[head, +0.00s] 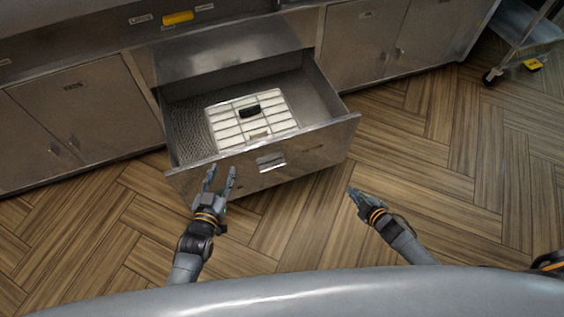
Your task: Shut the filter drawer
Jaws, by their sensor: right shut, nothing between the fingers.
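The filter drawer (335,138) is a metal drawer pulled well out from the counter. Its front panel has a small handle (271,162) in the middle. A pale slatted filter (228,129) with a black grip lies inside on the drawer's floor. My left gripper (220,175) is open, its two fingers apart and pointing at the left part of the drawer front; I cannot tell whether it touches. My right gripper (352,191) is shut and empty, to the right of the drawer front and apart from it.
Closed cabinet doors stand left (75,115) and right (365,45) of the drawer. A yellow object (178,17) is on the panel above. A wheeled cart (520,40) stands at the far right. The wooden floor (440,150) on the right is clear.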

